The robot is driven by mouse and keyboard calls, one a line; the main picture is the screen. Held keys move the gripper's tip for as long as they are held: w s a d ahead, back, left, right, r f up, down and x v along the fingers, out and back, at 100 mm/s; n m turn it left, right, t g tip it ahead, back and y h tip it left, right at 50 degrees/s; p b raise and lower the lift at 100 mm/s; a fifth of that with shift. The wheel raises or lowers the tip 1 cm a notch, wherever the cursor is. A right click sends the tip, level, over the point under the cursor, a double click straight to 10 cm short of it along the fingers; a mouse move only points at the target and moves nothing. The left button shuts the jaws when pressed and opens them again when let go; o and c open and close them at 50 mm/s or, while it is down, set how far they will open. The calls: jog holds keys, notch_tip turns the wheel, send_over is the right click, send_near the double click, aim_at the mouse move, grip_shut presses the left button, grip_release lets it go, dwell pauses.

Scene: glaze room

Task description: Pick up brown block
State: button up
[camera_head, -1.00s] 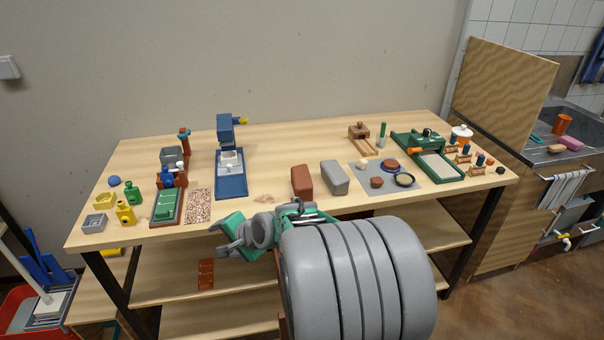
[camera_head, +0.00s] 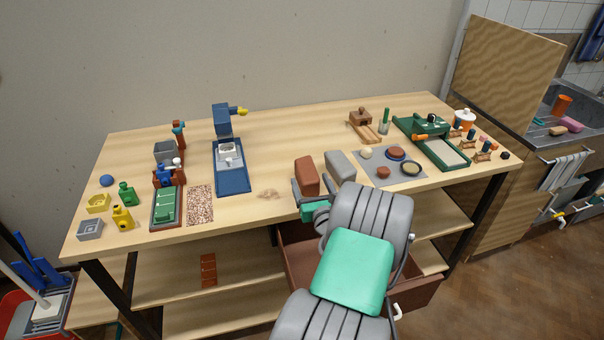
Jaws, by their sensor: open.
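The brown block (camera_head: 307,172), reddish-brown with rounded edges, stands upright near the front edge of the wooden table, left of a similar grey block. My gripper (camera_head: 312,190) is open at the table's front edge, close in front of the brown block. Its dark fingers point toward the block, one toward each side of its lower part. I cannot tell whether they touch it or reach around it. The block's lower front is partly hidden by my gripper.
The grey block (camera_head: 340,167) stands close on the right. Further right is a grey mat (camera_head: 370,174) with several round pieces. A blue stand (camera_head: 233,180) and a speckled mat (camera_head: 200,205) lie left. A brown drawer (camera_head: 420,291) sticks out below my arm.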

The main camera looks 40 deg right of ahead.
aim_at(307, 168)
jog(key=p+x, duration=0.1)
jog(key=x, duration=0.6)
jog(key=shift+d+f+p, duration=0.2)
jog(key=shift+d+p, duration=0.2)
jog(key=shift+d, duration=0.05)
jog(key=shift+c, duration=0.2)
grip_shut()
jog(key=shift+r, duration=0.2)
